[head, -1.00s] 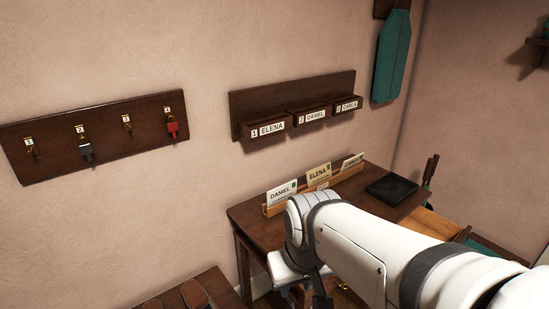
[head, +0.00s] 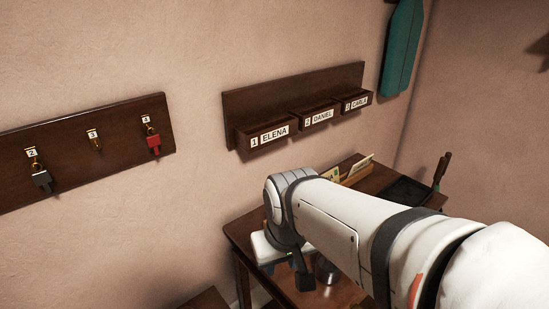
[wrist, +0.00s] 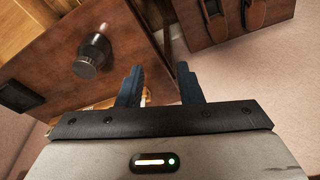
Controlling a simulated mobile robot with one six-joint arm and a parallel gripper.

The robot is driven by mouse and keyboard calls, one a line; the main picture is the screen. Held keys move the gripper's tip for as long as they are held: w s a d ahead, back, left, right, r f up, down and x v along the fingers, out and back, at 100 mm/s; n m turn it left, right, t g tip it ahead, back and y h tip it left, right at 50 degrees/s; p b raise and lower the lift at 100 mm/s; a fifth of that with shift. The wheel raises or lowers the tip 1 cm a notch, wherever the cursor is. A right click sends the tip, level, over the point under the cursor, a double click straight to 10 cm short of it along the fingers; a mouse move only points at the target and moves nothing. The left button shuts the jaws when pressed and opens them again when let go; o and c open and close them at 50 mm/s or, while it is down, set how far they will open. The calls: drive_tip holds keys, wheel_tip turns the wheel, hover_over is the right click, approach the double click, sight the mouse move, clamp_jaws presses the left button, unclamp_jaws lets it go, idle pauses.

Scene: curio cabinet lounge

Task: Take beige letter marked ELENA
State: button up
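A beige letter (head: 333,173) shows only its upper corner with a green stamp in the head view. My arm hides the rest, including any name; its place in the row matches the letter marked ELENA seen earlier. Another pale letter (head: 360,167) stands to its right in the wooden holder (head: 358,178). My gripper (head: 303,280) is low over the desk, in front of the letters and apart from them. In the wrist view, its two dark fingers (wrist: 159,85) are spread with nothing gripped between them.
The dark desk (head: 240,232) stands against the wall, with a black tray (head: 408,190) at its right. Wall boxes labelled ELENA (head: 268,136), DANIEL and a third name hang above. A key rack (head: 85,150) is at left. A knob-like object (wrist: 92,57) shows in the wrist view.

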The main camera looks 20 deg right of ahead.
drive_tip(key=w+d+f+m+h+b, duration=0.45)
drive_tip(key=w+d, duration=0.45)
drive_tip(key=w, duration=0.5)
drive_tip(key=w+d+f+m+h+b, duration=0.5)
drive_tip(key=w+d, duration=0.4)
drive_tip(key=w, duration=0.5)
drive_tip(key=w+d+f+m+h+b, duration=0.35)
drive_tip(key=w+d+f+b, duration=0.35)
drive_tip(key=w, duration=0.7)
drive_tip(key=shift+n, duration=0.5)
drive_tip(key=d, duration=0.2)
drive_tip(key=d+p, duration=0.1)
drive_tip(key=d, duration=0.2)
drive_tip(key=w+d, duration=0.1)
drive_tip(key=d, duration=0.1)
drive_tip(key=shift+w+d+f+p, duration=0.1)
drive_tip(key=shift+d+f+p, duration=0.05)
drive_tip(key=shift+d+p, duration=0.2)
clamp_jaws()
